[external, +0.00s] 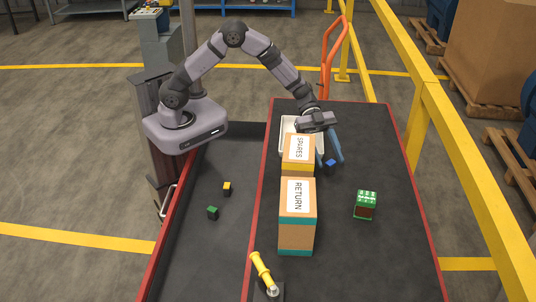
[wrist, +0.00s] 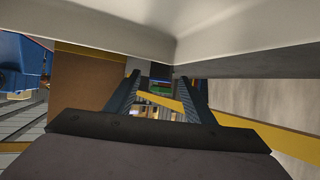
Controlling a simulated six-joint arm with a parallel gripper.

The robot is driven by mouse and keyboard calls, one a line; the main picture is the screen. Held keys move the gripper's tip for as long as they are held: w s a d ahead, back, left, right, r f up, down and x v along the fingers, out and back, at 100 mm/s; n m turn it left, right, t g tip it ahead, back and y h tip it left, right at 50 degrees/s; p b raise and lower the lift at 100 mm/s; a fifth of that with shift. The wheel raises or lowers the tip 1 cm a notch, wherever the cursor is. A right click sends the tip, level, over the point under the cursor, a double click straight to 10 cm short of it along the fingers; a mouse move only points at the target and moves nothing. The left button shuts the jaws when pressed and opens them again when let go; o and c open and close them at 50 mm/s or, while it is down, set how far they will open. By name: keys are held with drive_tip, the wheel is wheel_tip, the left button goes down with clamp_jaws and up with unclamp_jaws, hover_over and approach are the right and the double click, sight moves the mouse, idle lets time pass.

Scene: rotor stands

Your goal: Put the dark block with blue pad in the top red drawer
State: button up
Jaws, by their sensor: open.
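The dark block with blue pad (external: 331,162) is on the dark bench top, right of the SPARES box, with its blue top visible. My gripper (external: 331,157) is open, its two bluish fingers pointing down on either side of the block in the picture. I cannot tell whether they touch it. The wrist view shows the two dark fingers (wrist: 162,82) apart, and the block is not clear there. A red-edged, dark-floored recess (external: 190,255) at the left looks like the open red drawer. A silver handle shows at its left side.
A yellow-topped block (external: 227,187) and a green-topped block (external: 213,212) lie in the left recess. The SPARES box (external: 298,152), RETURN box (external: 297,215) and white tray (external: 287,124) crowd the bench's left side. A yellow lever (external: 262,270) stands in front.

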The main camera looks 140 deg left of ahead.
sight(331, 165)
drive_tip(key=shift+b+x, duration=1.85)
drive_tip(key=shift+x, duration=0.8)
drive_tip(key=shift+w+d+f+b, duration=0.2)
drive_tip(key=shift+w+b, duration=0.1)
drive_tip(key=shift+w, duration=0.15)
drive_tip(key=c, duration=1.2)
drive_tip(key=shift+r, duration=0.15)
